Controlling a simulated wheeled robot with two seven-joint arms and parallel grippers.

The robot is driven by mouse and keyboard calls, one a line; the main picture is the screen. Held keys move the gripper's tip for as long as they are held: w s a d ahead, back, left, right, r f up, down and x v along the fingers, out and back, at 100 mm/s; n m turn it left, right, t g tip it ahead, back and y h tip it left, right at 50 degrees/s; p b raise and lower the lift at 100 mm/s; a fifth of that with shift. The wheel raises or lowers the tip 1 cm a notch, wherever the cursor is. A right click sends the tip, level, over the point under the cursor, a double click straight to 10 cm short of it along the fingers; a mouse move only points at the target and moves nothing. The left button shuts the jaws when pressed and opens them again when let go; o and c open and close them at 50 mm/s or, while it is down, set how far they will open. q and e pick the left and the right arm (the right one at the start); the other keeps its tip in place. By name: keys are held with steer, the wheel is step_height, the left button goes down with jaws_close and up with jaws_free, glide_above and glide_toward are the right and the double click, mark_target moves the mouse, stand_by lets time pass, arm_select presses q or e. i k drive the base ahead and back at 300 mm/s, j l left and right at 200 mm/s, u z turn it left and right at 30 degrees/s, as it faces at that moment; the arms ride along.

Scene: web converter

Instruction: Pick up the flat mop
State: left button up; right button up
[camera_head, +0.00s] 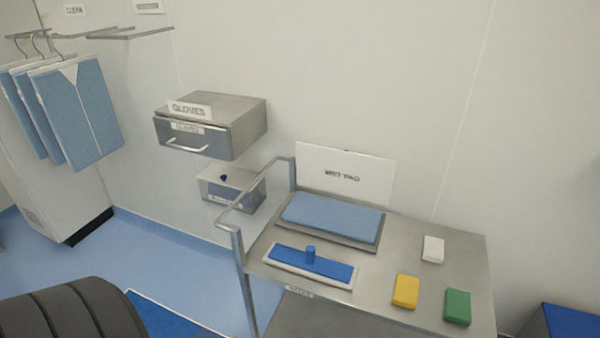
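The flat mop (325,272) lies on the top of a steel cart (375,300), near its front left edge. It has a long blue head with a pale border and a short blue upright stub in the middle. No long handle shows on it. Neither of my grippers is in view, and nothing touches the mop.
A blue pad stack (330,217) in a tray lies behind the mop, before a "WET PAD" sign (345,177). White (433,249), yellow (405,291) and green (458,306) blocks lie right. A cart rail (238,245) rises left; a glove box (210,125) is on the wall.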

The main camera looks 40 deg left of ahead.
mark_target(309, 264)
steer(key=k+j, duration=0.1)
steer(key=j, duration=0.55)
steer(key=k+j, duration=0.1)
steer(key=j, duration=1.2)
steer(key=k+j, duration=0.15)
steer(key=j, duration=0.5)
steer(key=k+j, duration=0.1)
steer(key=j, duration=0.55)
